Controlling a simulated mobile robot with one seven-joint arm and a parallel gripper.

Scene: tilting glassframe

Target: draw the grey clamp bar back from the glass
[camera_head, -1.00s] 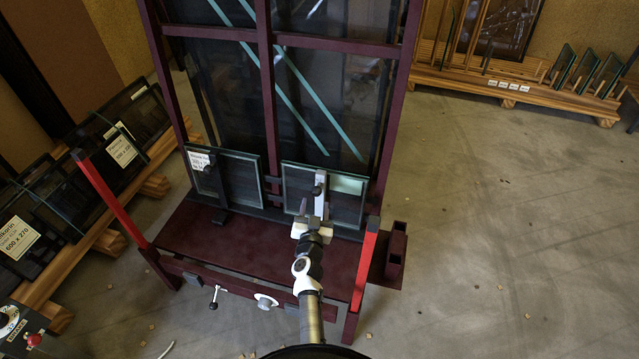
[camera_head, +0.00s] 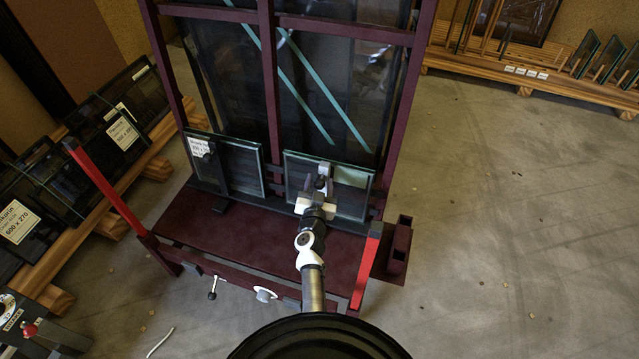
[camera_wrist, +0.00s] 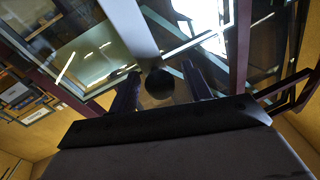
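The grey clamp bar (camera_wrist: 132,32) runs down from the top of the wrist view to a round dark knob (camera_wrist: 159,84). In the head view the bar is mostly hidden behind my gripper (camera_head: 317,190). In the wrist view my gripper (camera_wrist: 160,84) has its two dark fingers apart, one on each side of the knob, with gaps visible. The right glass pane (camera_head: 351,201) stands upright on the dark red frame (camera_head: 268,95), behind the bar. Whether the bar touches the glass is hidden.
A second glass pane (camera_head: 236,172) stands to the left. Red posts rise at the left (camera_head: 105,190) and right (camera_head: 366,270) front of the frame. A crank handle (camera_head: 214,287) sits on the front rail. Glass racks line the left and back. The floor (camera_head: 490,220) at right is mostly clear.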

